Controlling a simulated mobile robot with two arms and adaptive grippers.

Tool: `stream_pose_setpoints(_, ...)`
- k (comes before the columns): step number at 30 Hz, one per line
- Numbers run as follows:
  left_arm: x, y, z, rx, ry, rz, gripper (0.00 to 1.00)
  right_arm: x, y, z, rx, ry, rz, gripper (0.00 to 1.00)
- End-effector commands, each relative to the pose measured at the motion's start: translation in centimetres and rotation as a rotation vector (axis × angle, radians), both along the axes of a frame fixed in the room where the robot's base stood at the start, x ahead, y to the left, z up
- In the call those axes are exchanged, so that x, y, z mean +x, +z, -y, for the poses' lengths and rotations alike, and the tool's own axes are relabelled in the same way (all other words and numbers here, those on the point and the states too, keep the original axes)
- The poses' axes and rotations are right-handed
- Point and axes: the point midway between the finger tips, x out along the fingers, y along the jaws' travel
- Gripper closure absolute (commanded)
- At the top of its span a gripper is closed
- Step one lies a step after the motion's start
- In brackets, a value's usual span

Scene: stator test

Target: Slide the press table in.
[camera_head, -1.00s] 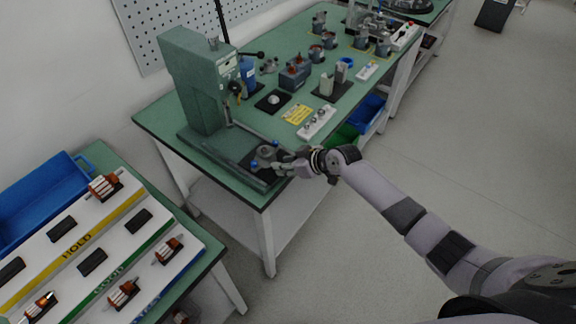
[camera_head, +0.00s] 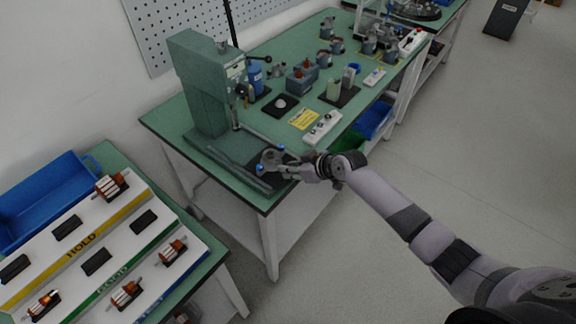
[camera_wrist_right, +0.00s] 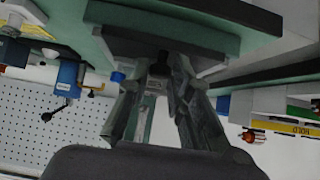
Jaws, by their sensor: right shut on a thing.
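The green press (camera_head: 205,90) stands at the near-left corner of the green workbench. Its press table, a dark plate with a round grey fixture (camera_head: 271,159) and blue knobs (camera_head: 260,168), sits out at the front of the press base, away from under the ram. My right gripper (camera_head: 287,172) is at the plate's front edge, shut on the press table. In the right wrist view the fingers (camera_wrist_right: 160,75) close at a dark part by the green plate edge (camera_wrist_right: 170,38); the exact grip is partly hidden. My left gripper is not in view.
A white switch box (camera_head: 323,127), a yellow label (camera_head: 304,119) and a black pad (camera_head: 281,105) lie right of the press. A sorting rack (camera_head: 100,245) with copper-wound parts stands at the lower left.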

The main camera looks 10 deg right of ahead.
Motion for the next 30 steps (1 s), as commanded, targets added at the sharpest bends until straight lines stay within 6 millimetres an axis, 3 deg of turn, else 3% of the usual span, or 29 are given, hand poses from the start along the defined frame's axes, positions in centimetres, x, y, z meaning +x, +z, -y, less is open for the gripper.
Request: stream_pose_setpoints(30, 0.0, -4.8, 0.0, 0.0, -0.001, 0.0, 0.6, 6.2, -0.3, -4.9, 0.001, 0.0, 0.001, 0.94)
